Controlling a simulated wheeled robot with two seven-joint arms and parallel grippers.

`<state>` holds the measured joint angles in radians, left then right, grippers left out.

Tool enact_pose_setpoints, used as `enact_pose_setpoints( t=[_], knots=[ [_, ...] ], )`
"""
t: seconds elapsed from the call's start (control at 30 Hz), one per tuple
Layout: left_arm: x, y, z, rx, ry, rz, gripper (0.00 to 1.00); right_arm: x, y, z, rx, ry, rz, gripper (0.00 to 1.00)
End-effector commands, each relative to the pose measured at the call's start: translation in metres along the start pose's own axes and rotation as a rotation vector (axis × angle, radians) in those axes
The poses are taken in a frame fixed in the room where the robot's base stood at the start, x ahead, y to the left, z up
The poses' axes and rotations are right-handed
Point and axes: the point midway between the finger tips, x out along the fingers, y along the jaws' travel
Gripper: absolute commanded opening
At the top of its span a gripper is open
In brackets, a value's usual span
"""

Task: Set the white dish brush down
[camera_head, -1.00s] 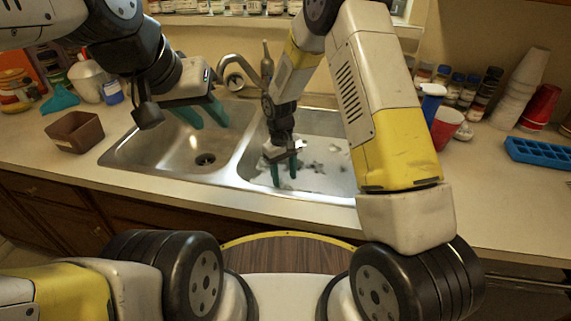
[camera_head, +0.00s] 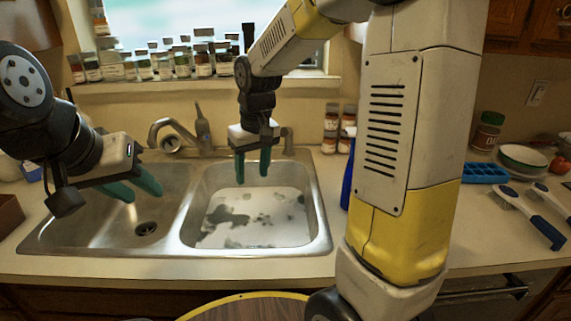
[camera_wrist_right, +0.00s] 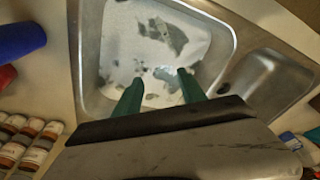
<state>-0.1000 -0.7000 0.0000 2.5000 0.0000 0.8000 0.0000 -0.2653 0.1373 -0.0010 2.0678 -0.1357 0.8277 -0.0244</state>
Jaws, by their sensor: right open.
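My right gripper (camera_head: 252,168) hangs fingers-down over the right sink basin (camera_head: 320,215), open with nothing between its fingers. In the right wrist view, its two green fingers (camera_wrist_right: 160,95) are apart above the basin. My left gripper (camera_head: 132,190) is over the left basin (camera_head: 60,225), its green fingers apart and empty. Two brush-like tools with whitish heads and dark blue handles lie on the right counter, one nearer (camera_head: 535,218) and one at the picture's edge (camera_head: 552,198). I cannot tell whether either is the white dish brush. Neither gripper holds a brush.
The right basin holds whitish, patchy foam or water (camera_head: 255,220). A faucet (camera_head: 172,135) stands behind the sink. A blue tray (camera_head: 485,172), a green-rimmed bowl (camera_head: 523,158) and a jar (camera_head: 487,130) stand on the right counter. My right arm blocks part of the counter.

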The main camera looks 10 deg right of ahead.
Motion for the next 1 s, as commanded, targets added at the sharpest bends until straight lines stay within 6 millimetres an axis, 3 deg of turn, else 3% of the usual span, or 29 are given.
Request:
enact_pose_setpoints(
  t=[0.03,0.2,0.4,0.63,1.0],
  knots=[
    [0.000,0.000,0.000,0.000,0.000,0.000,0.36,-0.022,0.005,0.014,0.030,0.043,-0.001,0.48],
    [0.000,0.000,0.000,0.000,0.000,0.000,0.36,-0.072,0.014,0.060,0.120,0.165,-0.010,0.48],
    [0.000,0.000,0.000,0.000,0.000,0.000,0.36,-0.110,0.016,0.118,0.216,0.304,-0.016,0.48],
    [0.000,0.000,0.000,0.000,0.000,0.000,0.36,-0.123,0.011,0.158,0.282,0.403,-0.020,0.48],
    [0.000,0.000,0.000,0.000,0.000,0.000,0.36,-0.124,0.010,0.166,0.293,0.422,-0.021,0.48]
  ],
)
